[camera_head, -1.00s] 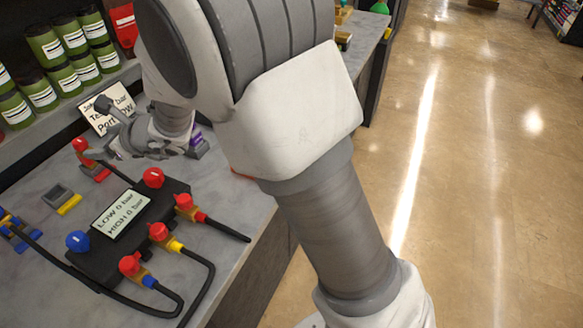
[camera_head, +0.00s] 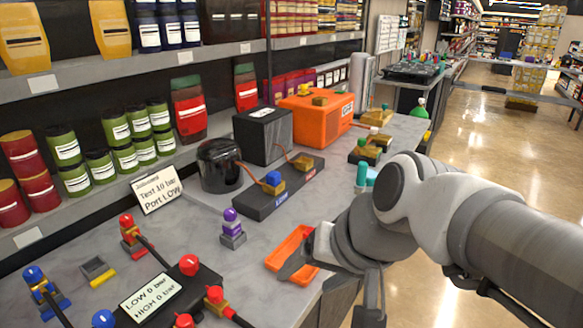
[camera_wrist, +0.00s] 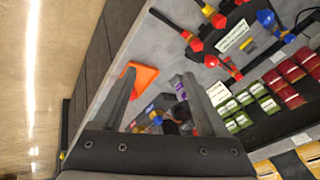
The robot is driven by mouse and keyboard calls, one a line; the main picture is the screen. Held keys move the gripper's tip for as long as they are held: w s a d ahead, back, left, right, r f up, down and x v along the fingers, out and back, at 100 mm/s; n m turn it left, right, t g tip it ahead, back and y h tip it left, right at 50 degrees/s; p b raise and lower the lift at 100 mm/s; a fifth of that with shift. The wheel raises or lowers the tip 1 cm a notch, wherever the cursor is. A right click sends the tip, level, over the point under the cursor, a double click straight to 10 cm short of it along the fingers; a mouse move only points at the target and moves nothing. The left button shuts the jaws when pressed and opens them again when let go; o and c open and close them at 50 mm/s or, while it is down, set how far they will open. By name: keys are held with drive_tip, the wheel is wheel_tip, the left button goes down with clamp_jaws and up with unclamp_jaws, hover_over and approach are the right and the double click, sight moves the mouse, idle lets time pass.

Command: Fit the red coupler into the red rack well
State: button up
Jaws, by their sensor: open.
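A red-topped coupler (camera_head: 127,222) with a short black hose stands at a red-marked rack well (camera_head: 133,250) at left in the head view. I cannot tell how deep it sits. It also shows in the wrist view (camera_wrist: 230,68). Another red-topped coupler (camera_head: 214,295) with a red band is on the black manifold at the bottom. My gripper (camera_head: 328,288) is open and empty, near the orange tray (camera_head: 283,245) at the counter's front edge, well right of the red well. In the wrist view the tray lies beside one finger of my gripper (camera_wrist: 158,74).
A grey and yellow holder (camera_head: 97,270) stands empty, left of the manifold. A blue-topped coupler (camera_head: 34,275) is at far left. A purple-topped block (camera_head: 231,228), sign (camera_head: 157,190) and black pump (camera_head: 220,165) stand behind. Bare counter lies between the purple block and manifold.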

drive_tip(key=s+d+n+h, duration=0.1)
drive_tip(key=s+d+h, duration=0.2)
drive_tip(key=d, duration=0.5)
drive_tip(key=shift+s+f+n+t+h, duration=0.25)
drive_tip(key=shift+f+n+t+h, duration=0.05)
drive_tip(key=shift+n+h, duration=0.1)
drive_tip(key=shift+r, duration=0.1)
